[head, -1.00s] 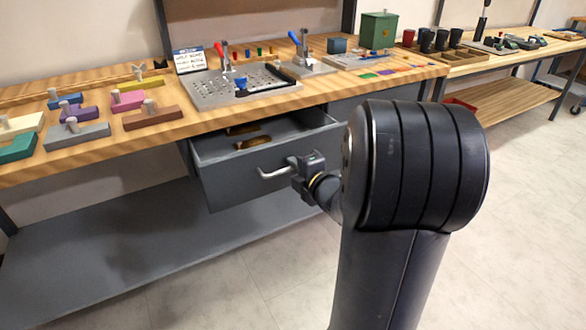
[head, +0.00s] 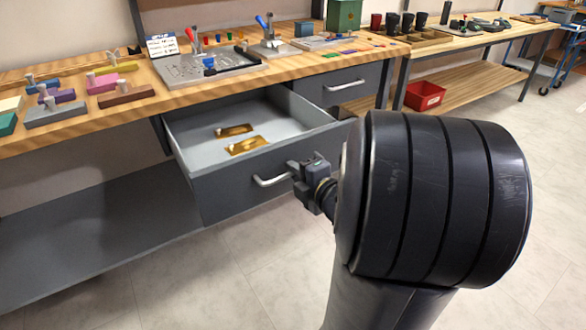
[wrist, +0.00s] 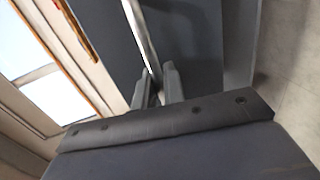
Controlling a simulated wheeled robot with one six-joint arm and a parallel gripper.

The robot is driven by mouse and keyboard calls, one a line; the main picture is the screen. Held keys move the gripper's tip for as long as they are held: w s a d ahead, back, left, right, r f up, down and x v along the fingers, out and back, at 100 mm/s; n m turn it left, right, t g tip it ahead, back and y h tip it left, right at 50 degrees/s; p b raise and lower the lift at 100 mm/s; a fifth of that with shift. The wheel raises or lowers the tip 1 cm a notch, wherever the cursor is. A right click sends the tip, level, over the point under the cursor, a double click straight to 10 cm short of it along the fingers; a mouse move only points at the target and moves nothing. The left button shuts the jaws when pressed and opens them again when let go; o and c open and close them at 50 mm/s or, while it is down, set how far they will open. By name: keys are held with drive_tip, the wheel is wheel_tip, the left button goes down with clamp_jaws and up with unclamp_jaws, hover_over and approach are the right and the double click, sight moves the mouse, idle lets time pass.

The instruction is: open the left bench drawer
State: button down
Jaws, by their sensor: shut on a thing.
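The left bench drawer (head: 232,187) is grey and stands well out from under the wooden bench top in the head view. Two brass-coloured plates (head: 246,146) lie on its floor. Its silver bar handle (head: 270,181) is on the front face. My gripper (head: 293,170) is at the right end of this handle, shut on it. In the wrist view the handle (wrist: 141,38) runs down between the two fingers of my gripper (wrist: 158,84).
A second drawer (head: 345,86) to the right is closed. The bench top (head: 190,95) carries coloured blocks, a perforated plate and clamps. A grey lower shelf (head: 90,235) lies below. A red bin (head: 424,96) sits on the neighbouring bench's shelf. The floor (head: 240,285) in front is clear.

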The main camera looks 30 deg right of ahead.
idle(0.3)
drive_tip(key=c, duration=1.7)
unclamp_jaws()
drive_tip(key=s+p, duration=0.1)
drive_tip(key=s, duration=0.2)
drive_tip(key=s+r+p, duration=0.1)
drive_tip(key=s, duration=0.3)
drive_tip(key=s+r+p, duration=0.1)
drive_tip(key=s, duration=0.2)
drive_tip(key=shift+s+d, duration=0.15)
drive_tip(key=shift+s, duration=0.2)
drive_tip(key=shift+w, duration=0.15)
drive_tip(key=shift+w+f+b, duration=0.35)
drive_tip(key=shift+w+b, duration=0.15)
drive_tip(key=shift+w, duration=1.25)
drive_tip(key=shift+w+f+b, duration=0.3)
drive_tip(key=shift+w+b, duration=0.2)
drive_tip(key=shift+w, duration=1.2)
drive_tip(key=shift+w+f+b, duration=0.35)
drive_tip(key=shift+w+b, duration=0.15)
drive_tip(key=shift+w, duration=1.25)
drive_tip(key=shift+a+r, duration=0.1)
drive_tip(key=shift+a, duration=0.1)
